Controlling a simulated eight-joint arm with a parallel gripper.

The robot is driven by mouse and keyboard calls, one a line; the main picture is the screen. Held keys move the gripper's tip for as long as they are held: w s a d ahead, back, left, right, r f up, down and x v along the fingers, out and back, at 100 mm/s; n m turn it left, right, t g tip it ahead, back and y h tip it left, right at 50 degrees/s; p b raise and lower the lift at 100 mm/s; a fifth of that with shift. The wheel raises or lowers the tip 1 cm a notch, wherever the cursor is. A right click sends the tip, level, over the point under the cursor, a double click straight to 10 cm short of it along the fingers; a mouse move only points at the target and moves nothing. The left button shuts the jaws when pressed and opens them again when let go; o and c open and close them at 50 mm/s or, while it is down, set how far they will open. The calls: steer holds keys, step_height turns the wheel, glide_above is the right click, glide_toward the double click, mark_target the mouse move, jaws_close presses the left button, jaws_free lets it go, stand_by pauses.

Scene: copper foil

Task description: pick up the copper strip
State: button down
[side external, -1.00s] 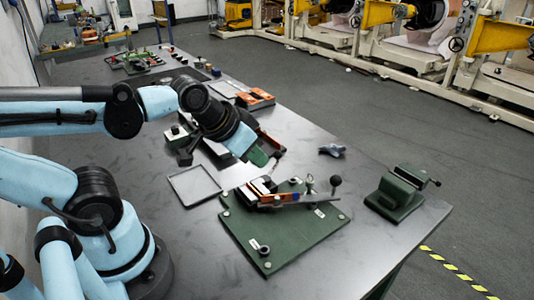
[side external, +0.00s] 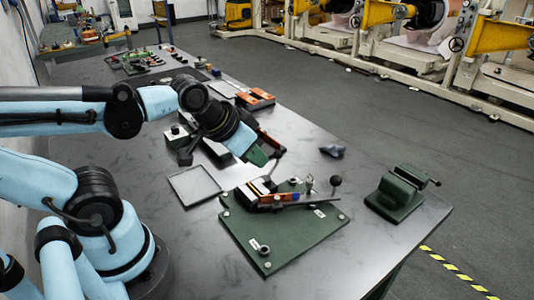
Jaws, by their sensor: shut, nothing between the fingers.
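A small copper-orange piece (side external: 293,197), which looks like the copper strip, shows on the fixture on the green base plate (side external: 285,241). It is small, and dark and pale fixture parts partly cover it, so its full extent cannot be told. My gripper (side external: 274,160) has a green body and hangs above the table, behind and left of the fixture. It is shut and holds nothing. It is apart from the copper-orange piece. The fingertips are small and partly hard to make out.
A green vise (side external: 394,195) stands at the table's right corner. A blue-grey crumpled item (side external: 332,151) lies behind the fixture. A shallow grey tray (side external: 194,185) lies left of it. Orange-topped blocks (side external: 255,99) lie farther back. A dark ball knob (side external: 335,181) rises beside the fixture.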

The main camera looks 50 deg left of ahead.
steer(key=c, duration=1.3)
jaws_free()
steer(key=shift+o, duration=0.2)
steer(key=r+m+g, duration=0.2)
steer(key=m+g, duration=0.4)
steer(key=g, duration=0.1)
glide_above(281, 198)
steer(key=w, duration=0.2)
steer(key=f, duration=0.7)
steer(key=shift+w+d, duration=0.15)
steer(key=shift+d, duration=0.25)
steer(key=shift+s+a+f, duration=0.1)
steer(key=shift+s+f, duration=0.15)
steer(key=shift+f, duration=1.1)
steer(key=shift+s+f, duration=0.2)
steer(key=shift+f, duration=1.1)
